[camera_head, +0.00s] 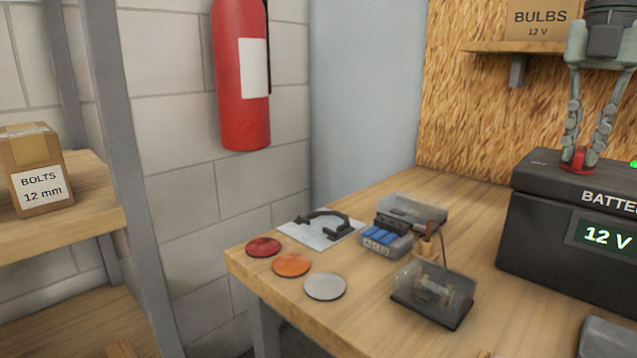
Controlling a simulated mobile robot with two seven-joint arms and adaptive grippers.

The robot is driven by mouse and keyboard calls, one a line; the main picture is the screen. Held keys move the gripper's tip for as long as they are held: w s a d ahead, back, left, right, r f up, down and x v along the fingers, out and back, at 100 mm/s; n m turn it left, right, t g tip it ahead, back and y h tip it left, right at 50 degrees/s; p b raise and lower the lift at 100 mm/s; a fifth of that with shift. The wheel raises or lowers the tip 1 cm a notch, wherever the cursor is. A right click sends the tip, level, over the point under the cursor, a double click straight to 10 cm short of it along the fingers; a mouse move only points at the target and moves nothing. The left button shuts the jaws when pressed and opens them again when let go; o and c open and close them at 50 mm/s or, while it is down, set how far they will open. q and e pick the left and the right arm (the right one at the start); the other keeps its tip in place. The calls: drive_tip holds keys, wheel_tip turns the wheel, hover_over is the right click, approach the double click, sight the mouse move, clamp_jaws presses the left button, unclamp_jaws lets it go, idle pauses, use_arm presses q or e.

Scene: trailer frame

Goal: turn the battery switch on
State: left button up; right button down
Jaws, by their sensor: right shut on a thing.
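The black battery box (545,225) stands at the right of the workbench, with "BATTE..." lettering and a lit green "12 V" display (607,236). The red battery switch (578,161) sits on top of the box. My right gripper (580,150) comes down from above, its two fingertips shut on the red switch and partly hiding it. A small green light (633,163) glows on the box top at the picture's right edge. The rest of the box is cut off there. My left gripper is not in view.
On the wooden workbench (380,310) lie red, orange and grey discs (325,286), a white plate with a black handle-like part (320,229), a blue fuse block (383,240) and clear-covered boxes (433,290). A shelf with a "BULBS" box (540,20) is behind my gripper. A fire extinguisher (241,75) hangs on the wall.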

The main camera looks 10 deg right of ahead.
drive_tip(key=c, duration=1.5)
unclamp_jaws()
drive_tip(key=shift+r, duration=3)
